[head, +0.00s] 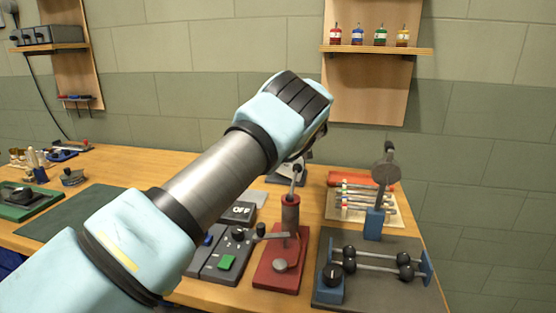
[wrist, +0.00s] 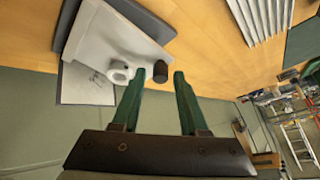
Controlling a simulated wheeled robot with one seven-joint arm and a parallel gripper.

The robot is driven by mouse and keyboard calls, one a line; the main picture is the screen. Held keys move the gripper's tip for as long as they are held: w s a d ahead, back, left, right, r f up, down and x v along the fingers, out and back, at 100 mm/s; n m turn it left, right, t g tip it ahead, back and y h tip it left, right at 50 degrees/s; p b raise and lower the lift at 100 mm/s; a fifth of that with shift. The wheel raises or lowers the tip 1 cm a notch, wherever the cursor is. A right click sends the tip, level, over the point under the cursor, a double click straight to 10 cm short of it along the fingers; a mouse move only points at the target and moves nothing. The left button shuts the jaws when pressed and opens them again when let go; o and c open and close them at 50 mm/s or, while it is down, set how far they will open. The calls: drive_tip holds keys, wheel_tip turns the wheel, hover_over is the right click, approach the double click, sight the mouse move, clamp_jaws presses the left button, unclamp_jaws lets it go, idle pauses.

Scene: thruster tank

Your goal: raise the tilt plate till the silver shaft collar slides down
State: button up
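The tilt plate (wrist: 112,38) is a pale flat plate on a dark grey base in the wrist view. The silver shaft collar (wrist: 119,73), a pale ring, sits on the plate near its edge. A small dark knob (wrist: 160,71) shows just beyond and between my fingertips; I cannot tell whether it joins the plate. My gripper (wrist: 158,77) has its two green fingers apart, with nothing visibly held. The collar is outside the left finger. In the head view my arm and wrist hide the fingers and most of the plate.
In the head view, a red lever stand (head: 278,272), an OFF box (head: 238,212) and a rig with black-knobbed rods (head: 370,260) crowd the bench near my arm. A bottle shelf (head: 376,50) is on the wall.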

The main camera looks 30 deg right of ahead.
drive_tip(key=shift+o, duration=0.5)
drive_tip(key=b+v, duration=0.3)
drive_tip(key=v, duration=0.7)
drive_tip(key=shift+s+r, duration=0.3)
drive_tip(key=shift+d, duration=0.1)
drive_tip(key=shift+s, duration=0.1)
